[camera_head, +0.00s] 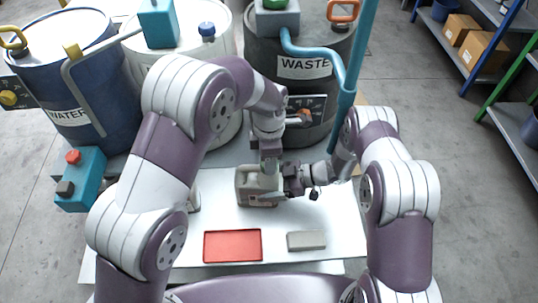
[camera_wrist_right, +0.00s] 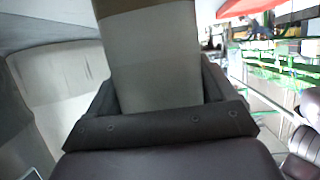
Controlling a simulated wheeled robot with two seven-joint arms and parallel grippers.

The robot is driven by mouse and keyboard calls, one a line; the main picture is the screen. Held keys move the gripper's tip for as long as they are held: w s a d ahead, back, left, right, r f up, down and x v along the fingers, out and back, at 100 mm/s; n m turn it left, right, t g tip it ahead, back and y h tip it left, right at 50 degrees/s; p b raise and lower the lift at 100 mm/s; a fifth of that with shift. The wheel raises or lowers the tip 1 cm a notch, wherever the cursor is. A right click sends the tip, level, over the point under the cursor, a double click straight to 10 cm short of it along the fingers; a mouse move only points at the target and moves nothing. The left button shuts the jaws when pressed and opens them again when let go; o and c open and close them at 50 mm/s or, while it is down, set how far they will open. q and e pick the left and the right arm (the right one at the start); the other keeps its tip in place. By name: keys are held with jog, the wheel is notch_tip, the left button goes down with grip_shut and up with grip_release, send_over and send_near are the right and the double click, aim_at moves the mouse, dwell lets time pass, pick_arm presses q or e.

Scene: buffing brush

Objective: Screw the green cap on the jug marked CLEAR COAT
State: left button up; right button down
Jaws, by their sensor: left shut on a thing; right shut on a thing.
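A grey-beige jug (camera_head: 243,184) with a red mark low on its front stands on the white table. Its lettering is too small to read. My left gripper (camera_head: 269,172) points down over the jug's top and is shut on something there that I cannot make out. No green cap shows; the jug's mouth is hidden by the left gripper. My right gripper (camera_head: 287,180) reaches the jug from the right and is shut on it. In the right wrist view, its dark fingers (camera_wrist_right: 160,110) close around a grey-beige part of the jug (camera_wrist_right: 152,60).
A red tray (camera_head: 232,259) and a grey block (camera_head: 306,240) lie at the table's front. Behind stand a blue WATER drum (camera_head: 105,90), a white drum (camera_head: 222,70) and a dark WASTE drum (camera_head: 320,120). A blue pipe (camera_head: 358,55) rises at the back right.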

pick_arm(q)
jog(key=m, duration=0.4)
jog(key=shift+m, duration=0.4)
jog(key=m, duration=0.3)
jog(key=shift+m, duration=0.3)
jog(key=m, duration=0.3)
jog(key=shift+m, duration=0.4)
jog(key=m, duration=1.1)
jog(key=shift+w+m, duration=0.1)
jog(key=shift+m, duration=0.3)
jog(key=m, duration=1.1)
jog(key=shift+m, duration=0.4)
jog(key=m, duration=0.7)
jog(key=shift+d+f, duration=0.1)
jog(key=o, duration=1.1)
